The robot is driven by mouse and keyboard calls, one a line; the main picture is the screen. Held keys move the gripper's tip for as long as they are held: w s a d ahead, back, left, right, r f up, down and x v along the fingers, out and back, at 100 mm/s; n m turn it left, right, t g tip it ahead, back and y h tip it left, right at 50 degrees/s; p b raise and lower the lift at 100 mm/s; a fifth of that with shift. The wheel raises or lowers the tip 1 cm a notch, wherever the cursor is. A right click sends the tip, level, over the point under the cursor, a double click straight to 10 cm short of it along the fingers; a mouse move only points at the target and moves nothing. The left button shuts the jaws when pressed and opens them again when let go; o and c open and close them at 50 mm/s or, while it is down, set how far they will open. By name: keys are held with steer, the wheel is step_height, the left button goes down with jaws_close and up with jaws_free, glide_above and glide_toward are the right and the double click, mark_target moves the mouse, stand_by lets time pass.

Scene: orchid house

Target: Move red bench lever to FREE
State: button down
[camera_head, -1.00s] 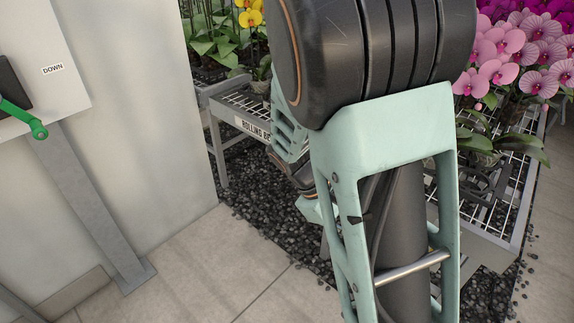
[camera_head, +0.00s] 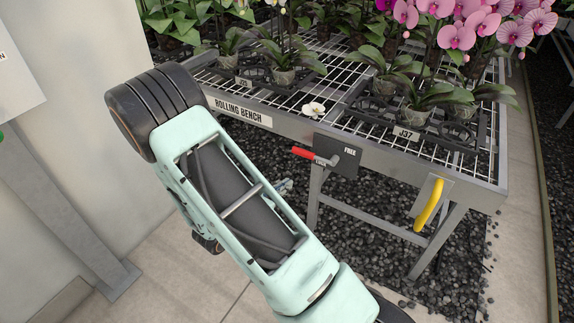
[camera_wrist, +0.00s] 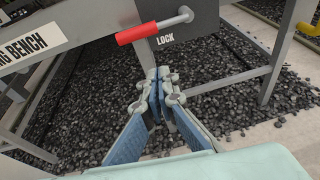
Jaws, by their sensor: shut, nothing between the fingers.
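The red lever (camera_head: 308,153) is on a dark plate (camera_head: 338,158) on the front rail of the rolling bench (camera_head: 278,125). Its handle points left from the pivot, close to the LOCK label; FREE is at the plate's upper right. In the wrist view the red handle (camera_wrist: 137,33) is level to slightly tilted, with LOCK just below its metal rod. My gripper (camera_wrist: 158,80) is shut and empty, below the handle in the wrist view and apart from it in the picture. In the head view my arm mostly hides the gripper; only a small part shows left of the bench leg.
A yellow handle (camera_head: 429,205) hangs on the bench front to the right. Potted orchids (camera_head: 418,108) and a loose white flower (camera_head: 313,108) are on the mesh top. Bench legs stand over dark gravel (camera_head: 375,230). A pale wall (camera_head: 80,120) is at left.

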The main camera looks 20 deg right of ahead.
steer(key=shift+w+a+f+n+t+y, duration=0.15)
steer(key=shift+w+a+f+n+t, duration=0.15)
steer(key=shift+a+f, duration=0.15)
steer(key=shift+w+a+f+n+t+y, duration=0.2)
steer(key=shift+w+a+f, duration=0.1)
steer(key=shift+a, duration=0.2)
steer(key=shift+d, duration=0.15)
steer(key=w+d+b, duration=0.2)
steer(key=w+d, duration=0.5)
steer(key=d, duration=0.2)
steer(key=shift+r, duration=0.25)
steer(key=shift+a+r, duration=0.15)
steer(key=shift+a, duration=0.05)
steer(key=shift+d, duration=0.15)
